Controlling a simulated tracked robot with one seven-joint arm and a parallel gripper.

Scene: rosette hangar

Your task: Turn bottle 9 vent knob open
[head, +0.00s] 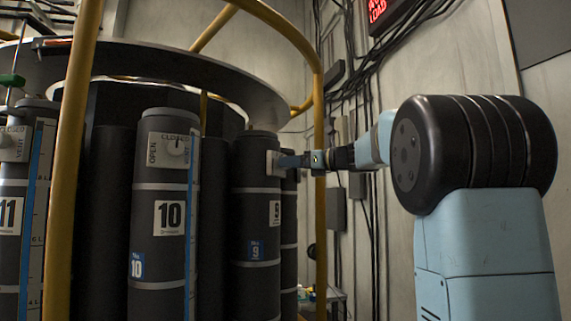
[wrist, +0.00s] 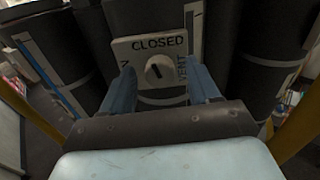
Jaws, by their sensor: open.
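Bottle 9 (head: 256,225) is a dark upright cylinder with a white "9" label, right of bottle 10 in the head view. Its vent plate (head: 274,163) faces right, toward my gripper. In the wrist view the plate (wrist: 148,48) reads "CLOSED" at the top, with "VENT" on the right and lettering partly hidden on the left. In the head view my gripper (head: 290,160) is close to the plate; contact is unclear.
Bottle 10 (head: 160,250) and bottle 11 (head: 14,230) stand to the left, with their own knob plates. A yellow tube frame (head: 319,200) rises close by my gripper. A dark ring (head: 150,75) runs above the bottles. Cables (head: 372,120) hang on the wall behind.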

